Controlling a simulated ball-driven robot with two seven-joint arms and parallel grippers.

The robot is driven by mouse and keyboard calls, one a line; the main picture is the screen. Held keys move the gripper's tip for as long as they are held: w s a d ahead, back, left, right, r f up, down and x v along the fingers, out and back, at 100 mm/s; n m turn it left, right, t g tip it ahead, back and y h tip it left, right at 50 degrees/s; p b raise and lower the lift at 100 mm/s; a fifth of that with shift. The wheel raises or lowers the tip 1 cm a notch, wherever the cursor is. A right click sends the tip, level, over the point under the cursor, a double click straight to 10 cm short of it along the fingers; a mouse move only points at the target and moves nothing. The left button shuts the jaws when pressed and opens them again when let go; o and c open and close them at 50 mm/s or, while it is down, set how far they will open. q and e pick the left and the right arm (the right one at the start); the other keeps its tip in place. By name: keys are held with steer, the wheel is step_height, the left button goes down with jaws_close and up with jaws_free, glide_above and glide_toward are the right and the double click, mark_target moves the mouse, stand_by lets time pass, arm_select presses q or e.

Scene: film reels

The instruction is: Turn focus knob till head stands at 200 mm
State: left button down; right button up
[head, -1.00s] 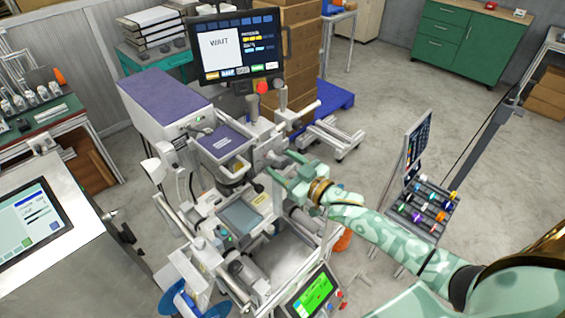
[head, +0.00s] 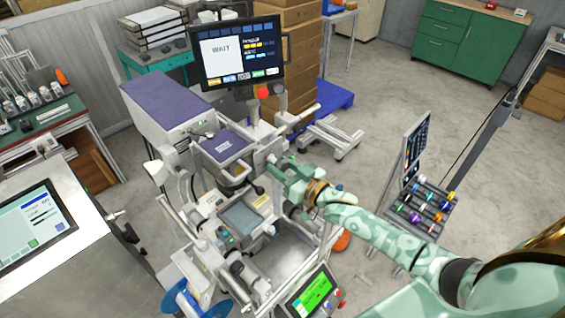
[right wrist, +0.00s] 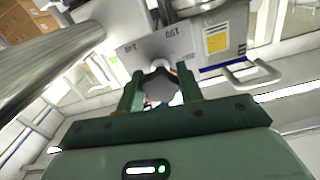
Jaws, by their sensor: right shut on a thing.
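The scanning machine with its purple-topped head (head: 228,145) stands in the middle of the head view. My right gripper (head: 272,172) reaches it from the right. In the right wrist view, the two green fingers of my right gripper (right wrist: 160,92) are shut on a dark lobed focus knob (right wrist: 159,87), one finger on each side. Behind the knob is a grey plate with a number marking (right wrist: 178,32) seen upside down, which looks like 190. I cannot make out a pointer against it. My left gripper is not in view.
A monitor reading WAIT (head: 238,52) stands behind the machine. A small green-lit panel (head: 312,292) is at its front. A rack of coloured parts (head: 423,210) stands to the right. Open floor (head: 400,110) lies behind the rack.

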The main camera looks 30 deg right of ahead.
steer(key=o, duration=1)
steer(key=shift+f, duration=0.15)
steer(key=shift+s, duration=0.1)
steer(key=b+v, duration=0.1)
steer(key=v, duration=1.5)
steer(key=shift+s+d, duration=0.1)
steer(key=shift+d, duration=0.05)
